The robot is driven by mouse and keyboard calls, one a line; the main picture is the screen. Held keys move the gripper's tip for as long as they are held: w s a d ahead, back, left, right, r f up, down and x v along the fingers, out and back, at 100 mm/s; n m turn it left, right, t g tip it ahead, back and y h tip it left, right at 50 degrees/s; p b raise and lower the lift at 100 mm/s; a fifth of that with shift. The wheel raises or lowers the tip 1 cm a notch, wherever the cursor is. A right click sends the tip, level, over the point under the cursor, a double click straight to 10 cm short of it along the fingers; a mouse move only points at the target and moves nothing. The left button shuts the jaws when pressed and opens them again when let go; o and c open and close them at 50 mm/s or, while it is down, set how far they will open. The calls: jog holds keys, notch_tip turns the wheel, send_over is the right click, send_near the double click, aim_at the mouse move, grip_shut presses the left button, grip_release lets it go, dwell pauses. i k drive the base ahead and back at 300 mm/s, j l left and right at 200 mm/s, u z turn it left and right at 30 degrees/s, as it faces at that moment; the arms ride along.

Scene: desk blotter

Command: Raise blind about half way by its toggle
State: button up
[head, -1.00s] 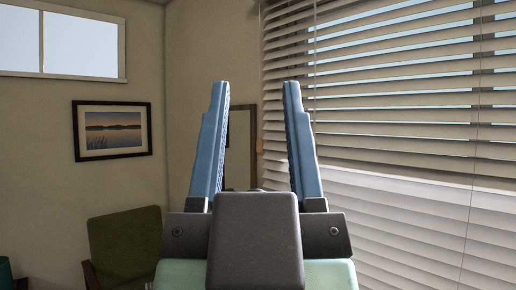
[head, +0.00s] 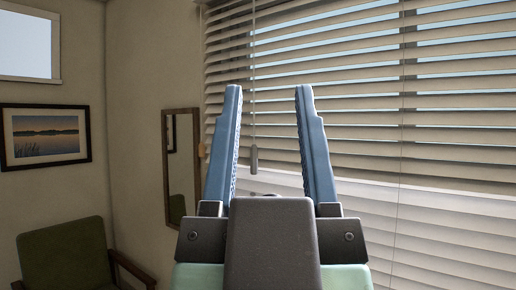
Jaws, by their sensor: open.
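The blind (head: 340,110) has wide pale slats and covers the window on the right in the head view. Its upper slats are tilted open with sky between them; the lower ones look lighter and closed. A thin cord hangs from the top and ends in a small grey toggle (head: 254,158). My gripper (head: 268,90) is open and empty, pointing away from me with its two blue fingers apart. The toggle appears between the fingers in the picture; its distance from them I cannot tell. A small orange-brown piece (head: 202,150) hangs at the blind's left edge.
A framed mirror (head: 182,165) hangs on the wall left of the blind. A framed lake picture (head: 45,136) hangs farther left, above a green armchair (head: 65,255). A small high window (head: 28,45) is at upper left.

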aim_at(201, 147)
jog(key=i+j+z, duration=0.4)
jog(key=j, duration=0.2)
jog(key=i+j+z, duration=0.45)
jog(key=j, duration=0.25)
jog(key=j+z, duration=0.2)
jog(key=j, duration=0.15)
jog(key=i+j, duration=0.1)
jog(key=j, duration=0.35)
jog(key=i+j, duration=0.15)
jog(key=j, duration=0.3)
jog(key=i+j, duration=0.1)
jog(key=j, duration=0.35)
jog(key=i+j, duration=0.1)
jog(key=j, duration=0.35)
jog(key=i+j+z, duration=0.1)
jog(key=j, duration=0.35)
jog(key=i+j, duration=0.15)
jog(key=j, duration=0.3)
